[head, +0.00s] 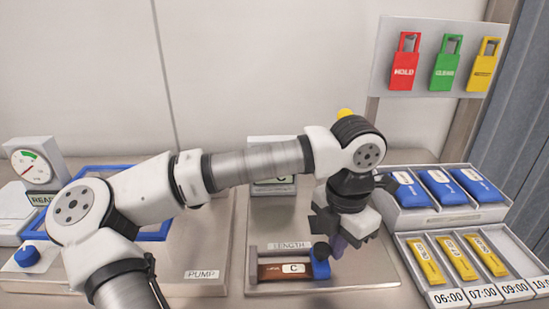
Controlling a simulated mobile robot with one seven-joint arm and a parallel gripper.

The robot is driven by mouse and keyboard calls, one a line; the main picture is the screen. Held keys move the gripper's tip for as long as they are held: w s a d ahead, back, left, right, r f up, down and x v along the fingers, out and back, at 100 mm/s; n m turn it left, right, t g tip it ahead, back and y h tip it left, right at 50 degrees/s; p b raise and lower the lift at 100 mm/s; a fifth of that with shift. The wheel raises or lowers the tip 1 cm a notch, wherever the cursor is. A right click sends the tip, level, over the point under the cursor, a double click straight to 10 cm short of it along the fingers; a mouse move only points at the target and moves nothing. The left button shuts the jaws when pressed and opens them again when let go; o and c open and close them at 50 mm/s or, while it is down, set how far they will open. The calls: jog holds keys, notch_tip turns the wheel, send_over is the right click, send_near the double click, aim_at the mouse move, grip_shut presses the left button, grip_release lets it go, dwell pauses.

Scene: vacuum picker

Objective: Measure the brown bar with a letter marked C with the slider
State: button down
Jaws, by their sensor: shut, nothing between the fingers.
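The brown bar marked C (272,273) lies flat in the length gauge (254,254), under a label reading LENGTH. The blue slider (321,268) stands at the bar's right end. I cannot tell whether the two touch. My gripper (337,250) points down just above and to the right of the slider. It is shut and empty. Its fingertips are close to the slider, and I cannot tell whether they touch it. My gripper and wrist hide the area behind the slider.
A pump station (201,274) with a blue frame and a dial gauge (32,165) are at left. Blue pouches (448,186) in a tray and yellow packets (456,258) in time-labelled slots are at right. Red, green and yellow tags (404,65) hang behind.

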jog(key=shift+d, duration=0.9)
notch_tip(320, 180, up, 8)
jog(key=p, duration=0.4)
dwell(0.3)
